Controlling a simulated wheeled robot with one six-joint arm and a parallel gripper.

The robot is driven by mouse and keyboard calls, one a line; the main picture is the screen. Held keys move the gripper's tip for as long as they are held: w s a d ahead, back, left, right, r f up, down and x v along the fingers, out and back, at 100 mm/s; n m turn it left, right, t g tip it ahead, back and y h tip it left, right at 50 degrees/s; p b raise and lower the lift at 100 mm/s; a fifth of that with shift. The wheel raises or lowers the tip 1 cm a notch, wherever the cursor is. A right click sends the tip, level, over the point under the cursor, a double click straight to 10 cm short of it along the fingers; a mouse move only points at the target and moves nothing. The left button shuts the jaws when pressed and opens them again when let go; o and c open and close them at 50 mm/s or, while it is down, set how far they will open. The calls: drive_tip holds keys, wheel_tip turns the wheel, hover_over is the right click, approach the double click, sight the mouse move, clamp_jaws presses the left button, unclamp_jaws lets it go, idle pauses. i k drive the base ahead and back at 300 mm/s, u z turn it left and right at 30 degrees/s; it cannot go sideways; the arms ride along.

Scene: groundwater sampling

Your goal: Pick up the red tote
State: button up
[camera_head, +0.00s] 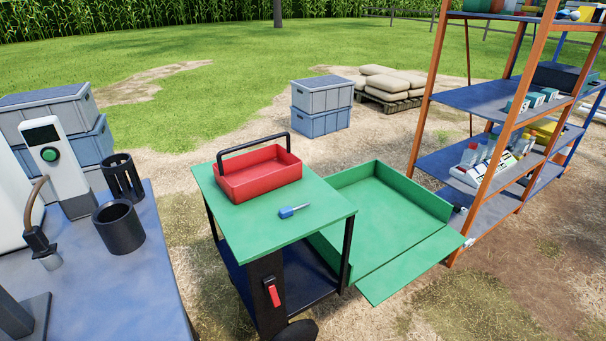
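The red tote (262,182) sits upright on the green top of a small cart (240,220), toward the back of that top. It is an open tray with a black handle (252,142) arched over it. Its inside looks empty from here. My gripper is not in view.
A green open tray (385,212) adjoins the cart's right side. An orange-framed shelf rack (480,95) stands at right. A blue-topped table (100,285) at left carries black cylindrical holders (118,228). Grey crates (322,95) stand behind on open ground.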

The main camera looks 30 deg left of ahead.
sight(244, 177)
drive_tip(key=k, duration=0.2)
drive_tip(key=z, duration=0.3)
drive_tip(key=i, duration=1.45)
drive_tip(key=u, duration=1.3)
drive_tip(key=i, duration=0.95)
drive_tip(key=u, duration=1.15)
drive_tip(key=i, duration=0.25)
drive_tip(key=u, duration=0.25)
